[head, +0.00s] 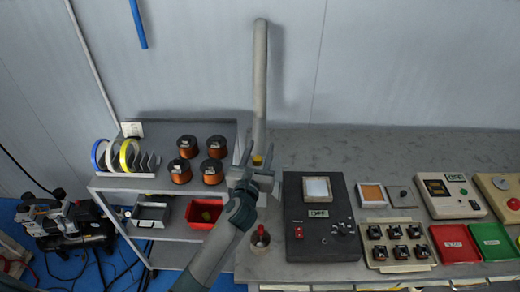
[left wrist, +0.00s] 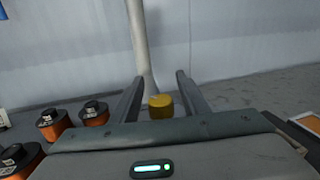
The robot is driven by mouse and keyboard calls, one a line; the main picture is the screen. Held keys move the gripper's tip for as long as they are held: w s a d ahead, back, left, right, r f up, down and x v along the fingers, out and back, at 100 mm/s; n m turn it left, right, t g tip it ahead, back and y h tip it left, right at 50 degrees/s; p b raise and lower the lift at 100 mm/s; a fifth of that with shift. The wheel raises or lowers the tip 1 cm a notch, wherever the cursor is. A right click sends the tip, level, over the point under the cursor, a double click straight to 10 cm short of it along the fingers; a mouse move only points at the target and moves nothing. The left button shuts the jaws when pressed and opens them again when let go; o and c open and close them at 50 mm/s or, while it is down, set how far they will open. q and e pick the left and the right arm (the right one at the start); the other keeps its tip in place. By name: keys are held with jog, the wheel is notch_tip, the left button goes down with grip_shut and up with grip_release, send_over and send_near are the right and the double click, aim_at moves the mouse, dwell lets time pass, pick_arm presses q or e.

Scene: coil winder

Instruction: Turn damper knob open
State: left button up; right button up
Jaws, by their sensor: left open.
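The damper knob looks like a small yellow cylinder (left wrist: 161,106) at the foot of the grey vertical pipe (left wrist: 139,45) in the left wrist view. In the head view the yellow knob (head: 257,160) shows partly at the pipe's base, just by my gripper's fingers. My left gripper (head: 259,152) is open, and its fingers (left wrist: 160,88) stand on either side of the knob in the left wrist view. I cannot tell whether they touch it. The knob's lower part is hidden behind the gripper body. My right gripper is not in view.
A black control box (head: 320,240) stands on the grey bench (head: 300,150) right of my left arm. A shelf cart (head: 130,182) with several copper spools stands to the left. A red tray (head: 205,213) sits on its lower shelf. A small cup (head: 260,239) is close to my forearm.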

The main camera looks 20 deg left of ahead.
pick_arm(q)
grip_shut()
